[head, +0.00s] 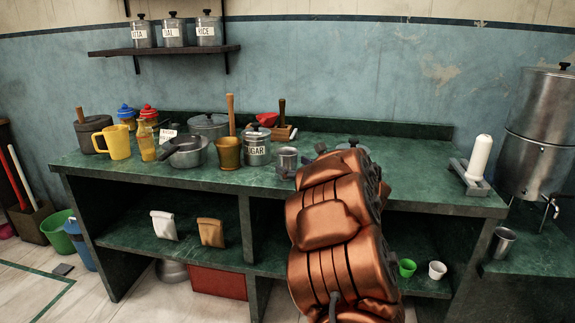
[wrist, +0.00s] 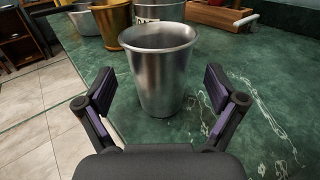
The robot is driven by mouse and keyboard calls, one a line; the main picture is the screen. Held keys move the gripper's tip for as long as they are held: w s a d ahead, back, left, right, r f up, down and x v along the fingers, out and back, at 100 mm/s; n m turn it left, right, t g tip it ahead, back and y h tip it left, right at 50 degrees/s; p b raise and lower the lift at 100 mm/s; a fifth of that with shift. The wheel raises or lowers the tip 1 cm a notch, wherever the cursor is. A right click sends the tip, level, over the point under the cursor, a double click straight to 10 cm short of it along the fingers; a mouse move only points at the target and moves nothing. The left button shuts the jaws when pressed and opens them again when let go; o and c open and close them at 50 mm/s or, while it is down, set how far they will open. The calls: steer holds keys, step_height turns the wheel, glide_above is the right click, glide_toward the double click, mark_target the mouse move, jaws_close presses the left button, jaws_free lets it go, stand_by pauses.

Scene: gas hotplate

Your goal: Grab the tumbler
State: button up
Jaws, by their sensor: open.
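A plain metal tumbler (wrist: 158,75) stands upright on the green counter in the wrist view. It also shows in the head view (head: 287,160), just left of my copper-coloured arm. My gripper (wrist: 159,95) is open, with one finger on each side of the tumbler's near side. The fingers look apart from it, and nothing is held. In the head view my gripper is mostly hidden by my arm.
A jar labelled SUGAR (head: 256,146), a brass mortar (head: 229,153) and a saucepan (head: 186,152) stand left of the tumbler. A wooden box (wrist: 222,17) lies behind it. The counter (wrist: 255,95) right of it is clear. Another metal cup (head: 503,241) stands far right.

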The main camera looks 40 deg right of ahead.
steer(key=shift+w+d, duration=0.1)
steer(key=shift+w, duration=1.2)
steer(key=c, duration=1.3)
steer(key=shift+o, duration=0.2)
steer(key=shift+r, duration=0.1)
